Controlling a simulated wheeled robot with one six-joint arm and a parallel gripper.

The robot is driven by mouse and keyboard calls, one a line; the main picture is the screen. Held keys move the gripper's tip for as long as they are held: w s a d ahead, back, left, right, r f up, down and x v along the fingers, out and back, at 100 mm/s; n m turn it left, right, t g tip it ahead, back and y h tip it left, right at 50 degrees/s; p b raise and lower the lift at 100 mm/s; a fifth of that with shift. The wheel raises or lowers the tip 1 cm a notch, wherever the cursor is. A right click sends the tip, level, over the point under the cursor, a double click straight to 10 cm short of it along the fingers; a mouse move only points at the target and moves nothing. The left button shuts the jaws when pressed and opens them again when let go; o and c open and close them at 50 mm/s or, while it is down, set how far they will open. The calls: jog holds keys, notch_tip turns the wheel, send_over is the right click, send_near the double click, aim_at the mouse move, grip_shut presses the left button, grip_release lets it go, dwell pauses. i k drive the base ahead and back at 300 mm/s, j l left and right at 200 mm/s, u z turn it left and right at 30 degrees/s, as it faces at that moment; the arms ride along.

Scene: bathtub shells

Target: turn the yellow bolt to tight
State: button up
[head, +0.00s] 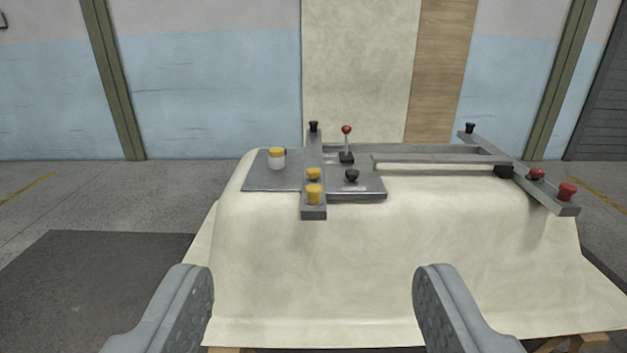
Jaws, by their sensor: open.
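Two yellow bolt heads stand on the left grey bar: a yellow bolt (314,193) near the bar's front end, and another yellow bolt (313,174) just behind it. The bar (314,212) runs front to back across a flat grey plate (262,182) on top of the cream tub shell (370,260). I cannot tell how tight either bolt is. My gripper (312,300) is open and empty, its fingers wide apart at the bottom of the view. It is nearer than the bolts and apart from them.
A white cylinder with a yellow top (277,158) stands left of the bar. A red-knobbed lever (347,142) and a black knob (352,175) stand to its right. A right bar (540,187) carries red bolts (567,191). Room above the shell's front is free.

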aim_at(312, 172)
jog(key=i+j+z, duration=0.1)
jog(key=i+z, duration=0.15)
jog(key=i, duration=0.35)
jog(key=i+j+z, duration=0.3)
jog(key=i, duration=0.25)
jog(key=i+l, duration=0.05)
jog(key=l, duration=0.05)
